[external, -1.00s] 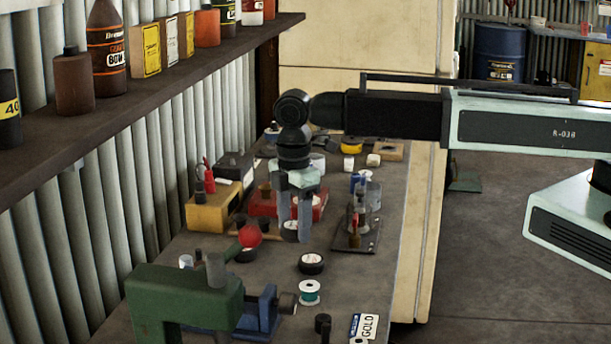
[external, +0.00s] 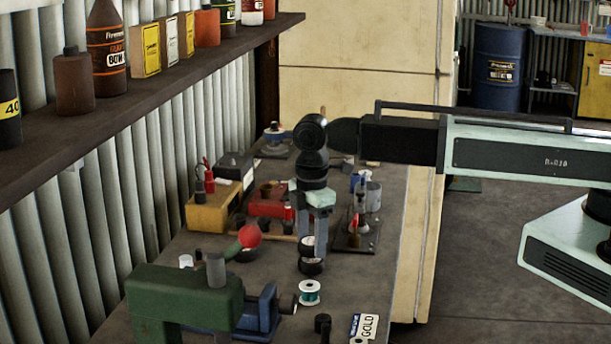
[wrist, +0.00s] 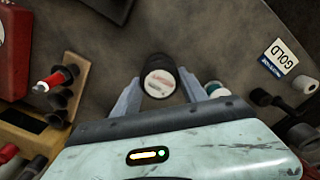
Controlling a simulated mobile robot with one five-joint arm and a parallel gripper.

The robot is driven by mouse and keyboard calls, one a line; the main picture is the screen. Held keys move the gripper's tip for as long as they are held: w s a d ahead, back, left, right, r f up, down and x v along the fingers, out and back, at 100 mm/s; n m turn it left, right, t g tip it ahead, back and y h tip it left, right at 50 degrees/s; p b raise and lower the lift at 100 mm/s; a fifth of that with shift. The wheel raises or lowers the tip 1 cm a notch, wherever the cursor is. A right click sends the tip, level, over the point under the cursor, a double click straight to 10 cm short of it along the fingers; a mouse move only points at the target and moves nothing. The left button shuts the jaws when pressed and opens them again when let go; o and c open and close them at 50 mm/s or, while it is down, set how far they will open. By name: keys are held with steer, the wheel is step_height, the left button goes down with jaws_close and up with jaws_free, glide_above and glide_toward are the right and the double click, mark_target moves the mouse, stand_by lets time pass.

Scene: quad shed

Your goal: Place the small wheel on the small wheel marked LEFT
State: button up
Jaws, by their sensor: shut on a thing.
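My gripper (external: 311,248) is shut on a small black wheel (external: 306,243) with a pale face. A second small black wheel (external: 311,266) with a pale hub lies flat on the bench directly below, and the held wheel is over it. I cannot tell whether the two touch. In the wrist view, the held wheel (wrist: 160,84) shows a white label between my fingers (wrist: 160,98). A dark rim shows just beyond it, and the lower wheel's face is hidden there. The word LEFT is not readable.
A teal-and-white spool (external: 309,292) stands close in front of the lower wheel. Another dark wheel (external: 246,255) lies to the left, by the red knob (external: 250,236).

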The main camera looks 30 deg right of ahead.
mark_target(311, 240)
steer(key=shift+f, duration=0.85)
steer(key=shift+r, duration=0.3)
steer(key=shift+f, duration=0.25)
steer(key=o, duration=1.5)
steer(key=shift+r, duration=0.1)
step_height(311, 240, up, 12)
steer(key=p, duration=1.2)
steer(key=shift+r, duration=0.2)
steer(key=shift+f, duration=0.1)
